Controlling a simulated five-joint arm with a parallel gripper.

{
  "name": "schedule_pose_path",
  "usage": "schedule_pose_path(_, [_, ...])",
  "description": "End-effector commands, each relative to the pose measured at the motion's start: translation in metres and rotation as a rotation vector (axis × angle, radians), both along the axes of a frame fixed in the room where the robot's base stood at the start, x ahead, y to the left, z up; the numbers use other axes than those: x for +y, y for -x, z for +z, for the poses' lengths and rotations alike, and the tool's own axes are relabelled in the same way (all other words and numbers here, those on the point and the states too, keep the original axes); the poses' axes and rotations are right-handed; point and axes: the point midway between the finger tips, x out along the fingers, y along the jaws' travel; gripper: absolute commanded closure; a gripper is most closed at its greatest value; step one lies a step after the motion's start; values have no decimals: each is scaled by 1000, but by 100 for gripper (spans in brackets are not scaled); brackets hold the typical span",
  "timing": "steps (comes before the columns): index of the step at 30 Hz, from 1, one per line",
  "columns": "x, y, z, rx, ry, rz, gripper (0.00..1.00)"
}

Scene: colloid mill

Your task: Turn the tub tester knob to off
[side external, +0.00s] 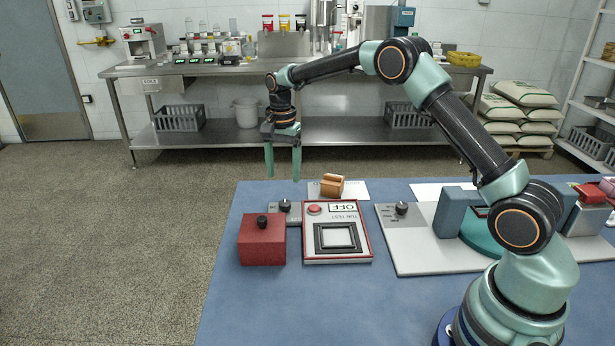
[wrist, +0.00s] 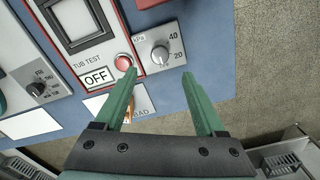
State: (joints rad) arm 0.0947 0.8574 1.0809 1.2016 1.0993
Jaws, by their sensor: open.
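The tub tester (side external: 365,255) is a pale panel with a red edge, a square black frame, a red button (side external: 315,210) and a sign reading OFF. My gripper (side external: 283,178) is open and empty, pointing down, above and behind the knob. In the wrist view my gripper's fingertips (wrist: 159,74) lie either side of the knob's column, apart from it.
A red block (side external: 262,250) with a black knob stands just in front of the tester's knob. A brown block (side external: 332,185) lies behind the tester. Another panel with a dial (side external: 402,208) is to the right. The blue table's (side external: 225,285) left edge is near.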

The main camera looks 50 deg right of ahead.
Motion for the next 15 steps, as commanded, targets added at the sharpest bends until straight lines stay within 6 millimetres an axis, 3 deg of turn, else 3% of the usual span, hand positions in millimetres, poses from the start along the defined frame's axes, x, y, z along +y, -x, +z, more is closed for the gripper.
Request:
schedule_pose_path(6, [0,0,29,-1,1,0,28])
schedule_pose_path(15, [0,0,36,0,0,0,28])
